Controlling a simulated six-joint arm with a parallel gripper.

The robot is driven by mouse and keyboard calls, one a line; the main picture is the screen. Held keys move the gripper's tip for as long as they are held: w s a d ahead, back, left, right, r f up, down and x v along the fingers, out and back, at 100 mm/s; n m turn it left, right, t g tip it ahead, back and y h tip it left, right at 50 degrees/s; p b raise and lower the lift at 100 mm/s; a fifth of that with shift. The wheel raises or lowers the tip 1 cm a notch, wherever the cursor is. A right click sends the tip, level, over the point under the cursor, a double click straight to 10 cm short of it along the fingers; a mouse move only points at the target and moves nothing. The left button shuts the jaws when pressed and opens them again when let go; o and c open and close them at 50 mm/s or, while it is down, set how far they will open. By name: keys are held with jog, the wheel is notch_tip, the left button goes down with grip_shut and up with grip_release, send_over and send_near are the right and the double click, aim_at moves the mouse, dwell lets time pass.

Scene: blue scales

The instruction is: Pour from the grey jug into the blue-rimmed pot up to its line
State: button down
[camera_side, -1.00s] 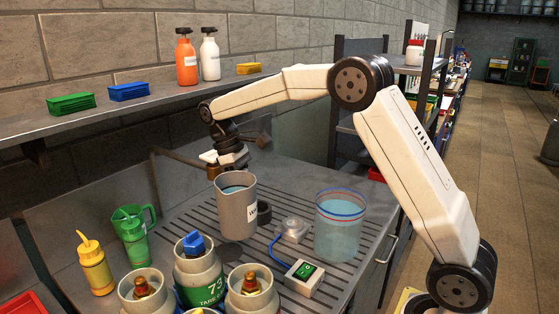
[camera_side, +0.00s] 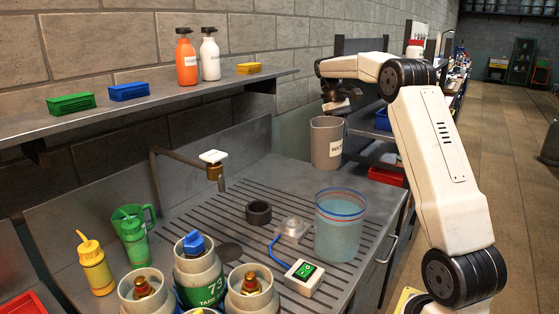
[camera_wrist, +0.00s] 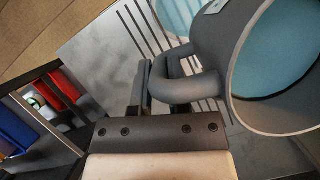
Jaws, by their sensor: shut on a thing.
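The grey jug (camera_side: 326,143) hangs in the air behind the pot in the side view, about upright and apart from it. My gripper (camera_side: 338,106) is above it in that view. In the wrist view my gripper (camera_wrist: 160,82) is shut on the handle of the jug (camera_wrist: 210,45), and the jug's open mouth shows a blue interior. The blue-rimmed pot (camera_side: 341,232) stands upright on the slatted counter with pale blue liquid in it. A reddish line runs below its rim; the level looks close to that line, but I cannot tell exactly.
A black ring (camera_side: 258,212) and a box with a green switch (camera_side: 303,274) lie left of the pot. Several canisters fill the front. A rack with a red bin (camera_side: 384,175) stands behind.

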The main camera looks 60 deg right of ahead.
jog(key=s+d+r+m+y, duration=0.1)
jog(key=s+d+r+m, duration=0.2)
jog(key=s+d, duration=0.6)
jog(key=s, duration=0.2)
jog(key=shift+s+d, duration=0.3)
jog(key=shift+d, duration=0.1)
jog(key=shift+w+a+r, duration=0.1)
jog(key=shift+a, duration=0.05)
jog(key=shift+w+a+f+m+g+h, duration=0.15)
jog(key=shift+w+a+m+g+h, duration=0.1)
jog(key=shift+w+a+h, duration=0.4)
jog(key=shift+w+a+f+m+g+h, duration=0.1)
jog(key=shift+a+f+m+g+h, duration=0.15)
jog(key=shift+a+h, duration=0.5)
jog(key=shift+w+a+f+m+g+h, duration=0.1)
jog(key=shift+w+a+g+h, duration=0.25)
jog(key=shift+a, duration=0.65)
jog(key=shift+w, duration=0.1)
jog(key=shift+a+r+g+h, duration=0.15)
jog(key=shift+r+g+h, duration=0.1)
jog(key=shift+r+h, duration=0.25)
